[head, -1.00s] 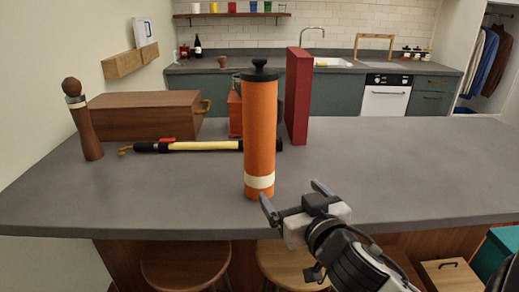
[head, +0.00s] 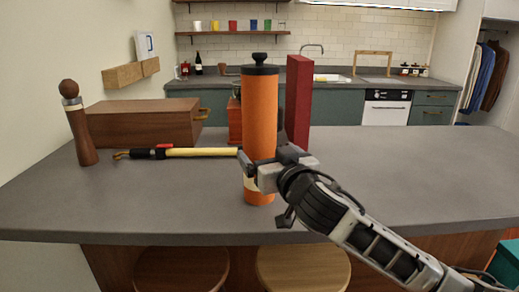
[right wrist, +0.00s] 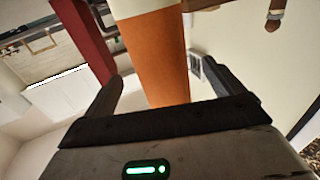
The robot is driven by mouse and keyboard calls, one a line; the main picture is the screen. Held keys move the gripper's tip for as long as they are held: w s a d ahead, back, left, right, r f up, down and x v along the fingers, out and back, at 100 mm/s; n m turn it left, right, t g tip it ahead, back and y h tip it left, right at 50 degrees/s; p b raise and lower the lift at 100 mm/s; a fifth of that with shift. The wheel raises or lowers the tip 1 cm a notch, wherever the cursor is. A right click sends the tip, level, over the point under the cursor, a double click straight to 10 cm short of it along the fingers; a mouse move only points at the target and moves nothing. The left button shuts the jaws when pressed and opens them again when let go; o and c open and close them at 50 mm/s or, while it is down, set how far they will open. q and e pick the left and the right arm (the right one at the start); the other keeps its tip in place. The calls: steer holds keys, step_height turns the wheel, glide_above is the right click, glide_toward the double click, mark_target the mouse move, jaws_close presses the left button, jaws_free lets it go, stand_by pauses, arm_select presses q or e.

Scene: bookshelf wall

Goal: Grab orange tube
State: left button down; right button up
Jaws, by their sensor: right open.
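The orange tube (head: 261,112), with a black knobbed cap and a pale band near its base, stands upright on the grey counter. My right gripper (head: 258,165) is at the tube's lower part and hides some of the pale band. In the right wrist view the tube (right wrist: 155,60) runs between the two dark fingers of the right gripper (right wrist: 165,90). The fingers stand apart on either side of it, with gaps showing, so the gripper is open. My left gripper is not in view.
A tall red box (head: 298,103) stands close behind the tube on the right. A yellow and black tool (head: 200,152), a wooden box (head: 145,122) and a pepper mill (head: 78,125) are to the left. The counter's right side (head: 420,165) is clear.

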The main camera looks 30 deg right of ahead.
mark_target(260, 146)
steer(key=p+x, duration=0.1)
steer(key=x, duration=0.4)
steer(key=shift+w+f, duration=0.15)
steer(key=c, duration=1.2)
